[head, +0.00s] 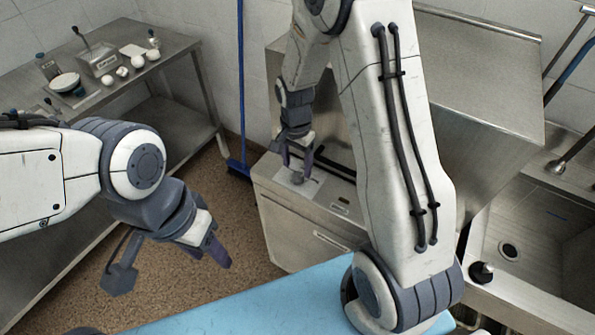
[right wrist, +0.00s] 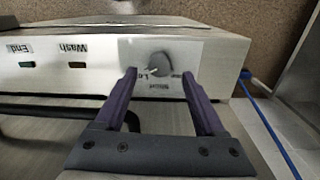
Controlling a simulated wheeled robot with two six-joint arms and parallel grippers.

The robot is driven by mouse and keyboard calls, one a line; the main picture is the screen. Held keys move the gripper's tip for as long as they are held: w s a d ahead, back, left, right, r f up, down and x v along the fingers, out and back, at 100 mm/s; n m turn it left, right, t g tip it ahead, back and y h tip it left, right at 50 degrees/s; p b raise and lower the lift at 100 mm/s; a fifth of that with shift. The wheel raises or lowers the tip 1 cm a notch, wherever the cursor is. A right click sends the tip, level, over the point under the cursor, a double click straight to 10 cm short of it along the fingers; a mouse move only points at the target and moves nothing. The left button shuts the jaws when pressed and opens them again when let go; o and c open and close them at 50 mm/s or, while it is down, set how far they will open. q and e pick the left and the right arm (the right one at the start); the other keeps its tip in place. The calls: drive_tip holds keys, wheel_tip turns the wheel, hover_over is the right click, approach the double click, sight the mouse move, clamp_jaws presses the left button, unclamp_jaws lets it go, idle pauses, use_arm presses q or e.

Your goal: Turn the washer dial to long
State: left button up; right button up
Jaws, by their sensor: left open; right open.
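The washer (head: 340,215) is a steel unit at the centre of the head view. Its grey round dial (right wrist: 160,63) sits on a light plate in the right wrist view, with small upside-down lettering below it, partly too blurred to read. A pale mark on the dial points toward the lower left in that view. The dial also shows in the head view (head: 297,179), just under my right gripper (head: 298,160). My right gripper is open, its purple fingers either side of the dial's line and apart from it. My left gripper (head: 172,265) is open and empty over the floor.
"Wash" and "End" labels (right wrist: 72,49) with dark windows lie left of the dial in the right wrist view. A steel table (head: 130,85) with small items stands at left. A blue pole (head: 241,90) leans behind. A sink (head: 520,240) is at right.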

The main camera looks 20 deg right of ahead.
sight(295, 176)
wheel_tip(295, 176, up, 7)
drive_tip(key=shift+f, duration=0.2)
idle(0.4)
drive_tip(key=s+a+r+n, duration=0.7)
drive_tip(key=s+a+n, duration=0.3)
drive_tip(key=s+a, duration=0.15)
drive_tip(key=s+a+r+n+y, duration=0.1)
drive_tip(key=s+a+n, duration=0.1)
drive_tip(key=s+n, duration=0.6)
drive_tip(key=s, duration=0.4)
drive_tip(key=shift+s+n, duration=0.15)
drive_tip(key=shift+n, duration=0.15)
